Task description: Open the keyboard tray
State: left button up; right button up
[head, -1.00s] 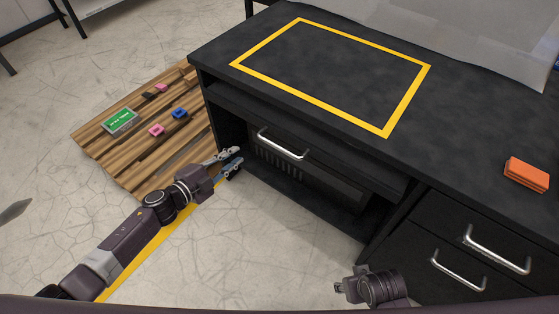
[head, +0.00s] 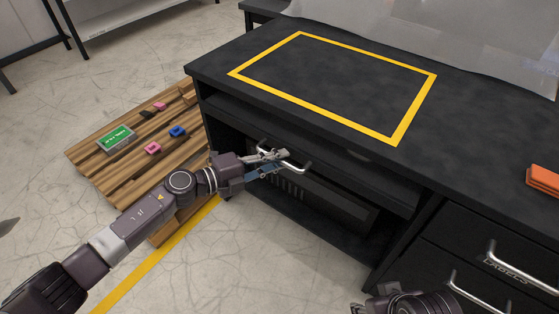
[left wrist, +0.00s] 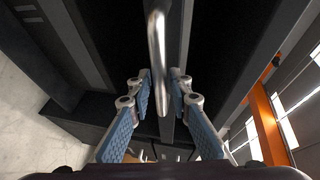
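The black keyboard tray (head: 372,182) sits under the desktop, and its front looks pushed in. Its silver bar handle (head: 293,164) shows at the front, and also in the left wrist view (left wrist: 156,45). My left gripper (head: 284,162) is at the handle, with its fingers partly covering it in the head view. In the left wrist view the fingers (left wrist: 161,82) are apart, one on each side of the bar, with a gap around it. My right gripper (head: 362,309) is at the bottom edge of the head view, mostly cut off.
The black desktop (head: 480,130) has a yellow-outlined rectangle and an orange block (head: 544,180). Drawers with silver handles (head: 520,268) are at the right. A wooden pallet (head: 105,165) with small coloured items lies on the floor at the left. Floor in front is clear.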

pick_arm(q)
jog(key=shift+w+d+f, duration=0.1)
jog(key=shift+w+d, duration=0.05)
jog(key=shift+d, duration=0.15)
pick_arm(e)
jog(key=shift+f, duration=0.1)
pick_arm(q)
grip_shut()
jog(key=shift+a, duration=0.1)
